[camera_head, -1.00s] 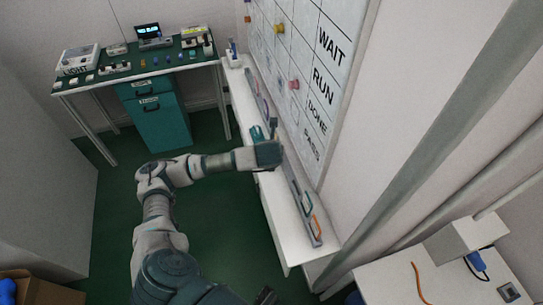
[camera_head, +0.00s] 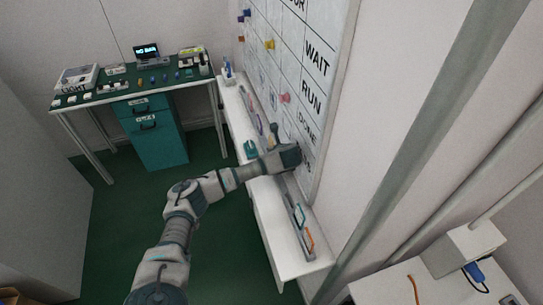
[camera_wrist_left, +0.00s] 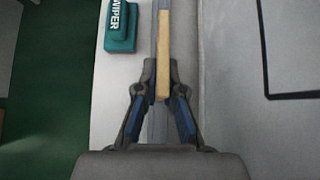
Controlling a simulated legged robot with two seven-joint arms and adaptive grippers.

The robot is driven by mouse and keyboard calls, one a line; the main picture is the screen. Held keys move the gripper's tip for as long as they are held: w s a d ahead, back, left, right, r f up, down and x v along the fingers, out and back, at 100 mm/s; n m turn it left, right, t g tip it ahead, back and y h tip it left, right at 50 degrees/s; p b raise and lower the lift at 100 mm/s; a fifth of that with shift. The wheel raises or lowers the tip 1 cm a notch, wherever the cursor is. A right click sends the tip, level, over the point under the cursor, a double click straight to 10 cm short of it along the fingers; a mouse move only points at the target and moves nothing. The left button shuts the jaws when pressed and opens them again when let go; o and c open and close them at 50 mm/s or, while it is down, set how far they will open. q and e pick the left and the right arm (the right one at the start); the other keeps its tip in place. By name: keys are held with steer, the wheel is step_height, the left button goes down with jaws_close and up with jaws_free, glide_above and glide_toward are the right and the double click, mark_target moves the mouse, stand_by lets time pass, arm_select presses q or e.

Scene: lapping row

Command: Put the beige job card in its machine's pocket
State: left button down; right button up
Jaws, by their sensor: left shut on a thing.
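My left gripper (camera_head: 290,158) reaches over the white shelf, close to the lower edge of the wall board. In the left wrist view, my left gripper (camera_wrist_left: 160,95) is shut on a thin beige strip (camera_wrist_left: 163,50), which looks like the beige job card seen edge-on. It points away from the palm, above a narrow grey rail. In the head view the gripper hides the card. I cannot make out a machine's pocket in either view. My right gripper is not in view.
A teal wiper (camera_wrist_left: 121,28) lies on the white shelf (camera_head: 268,215) left of the card. The white board (camera_head: 290,75) bears status words and coloured pegs. A bench (camera_head: 135,88) with drawers stands at the back left. A white table (camera_head: 395,283) is at lower right.

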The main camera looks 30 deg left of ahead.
arm_select(q)
steer(key=shift+w+d, duration=0.15)
steer(key=shift+w, duration=0.3)
steer(key=f, duration=0.2)
steer(key=a+f, duration=0.1)
steer(key=shift+s+f, duration=0.2)
steer(key=shift+s, duration=0.2)
steer(key=shift+a+f, duration=0.2)
steer(key=shift+f, duration=0.1)
steer(key=shift+w+a+f, duration=0.1)
steer(key=shift+a+f, duration=0.05)
steer(key=shift+f, duration=0.05)
steer(key=c, duration=1.3)
jaws_free()
steer(key=shift+w+d+r, duration=0.1)
steer(key=shift+d, duration=0.1)
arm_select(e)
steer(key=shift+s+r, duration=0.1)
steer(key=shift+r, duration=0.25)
arm_select(q)
steer(key=shift+d+r, duration=0.1)
steer(key=shift+d, duration=0.05)
